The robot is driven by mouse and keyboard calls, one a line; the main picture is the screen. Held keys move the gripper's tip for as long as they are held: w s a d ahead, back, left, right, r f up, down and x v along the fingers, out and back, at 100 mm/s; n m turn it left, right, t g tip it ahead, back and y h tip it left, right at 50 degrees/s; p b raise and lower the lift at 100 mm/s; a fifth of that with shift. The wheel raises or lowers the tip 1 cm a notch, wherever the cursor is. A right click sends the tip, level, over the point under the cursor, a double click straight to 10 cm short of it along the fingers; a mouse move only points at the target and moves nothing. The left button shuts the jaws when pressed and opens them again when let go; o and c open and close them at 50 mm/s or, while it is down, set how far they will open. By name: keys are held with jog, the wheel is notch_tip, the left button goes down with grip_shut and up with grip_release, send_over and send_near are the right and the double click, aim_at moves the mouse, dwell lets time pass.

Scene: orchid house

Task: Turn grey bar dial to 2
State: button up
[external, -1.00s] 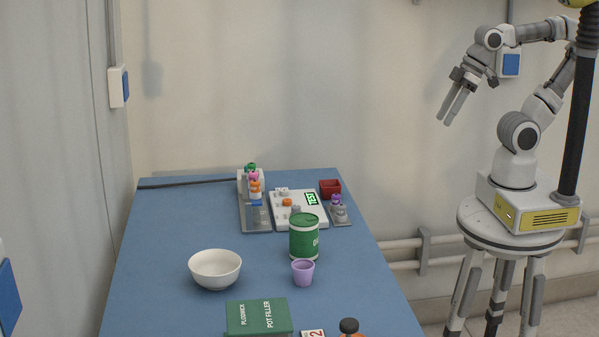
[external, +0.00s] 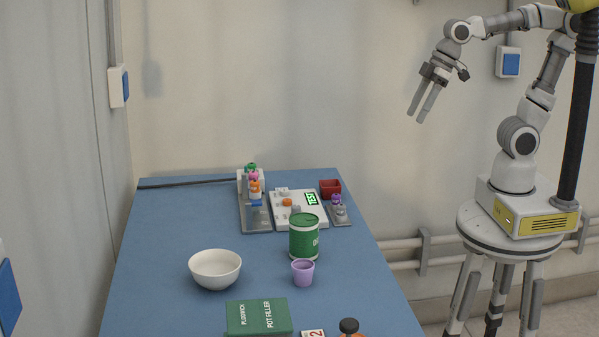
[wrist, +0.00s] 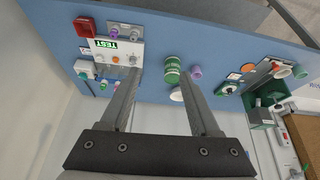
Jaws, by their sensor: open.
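A white panel (external: 286,223) with a green TEST display stands at the back of the blue table. A small greyish knob (external: 296,209) sits on it beside an orange knob (external: 287,202); it is too small to tell its bar shape or setting, and the green can partly blocks the panel's front. In the wrist view the white panel (wrist: 103,55) is at upper left, with a small grey part (wrist: 132,60) beside the orange knob. My gripper (external: 414,116) is open and empty, high in the air right of the table, well apart from the panel. Its fingers (wrist: 158,80) frame the wrist view.
A grey rack with several coloured knobs (external: 255,187) stands left of the panel, a red box (external: 330,187) right. The green can (external: 304,240), purple cup (external: 303,273), white bowl (external: 215,268) and green box (external: 258,317) stand nearer. The left table area is clear.

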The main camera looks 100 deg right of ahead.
jog(key=w+d+f+n+b, duration=0.1)
jog(key=w+d+f, duration=0.1)
jog(key=w, duration=0.4)
jog(key=w+d+f+b, duration=0.1)
jog(key=w+d+f, duration=0.1)
jog(key=w, duration=0.4)
jog(key=n+b, duration=0.1)
jog(key=b, duration=0.1)
send_near(296, 207)
jog(key=shift+g+y, duration=0.3)
jog(key=b+x, duration=0.1)
jog(key=x, duration=0.7)
jog(key=shift+w+d+f+b, duration=0.15)
jog(key=shift+w+f+b, duration=0.05)
jog(key=shift+w+b, duration=0.15)
grip_shut()
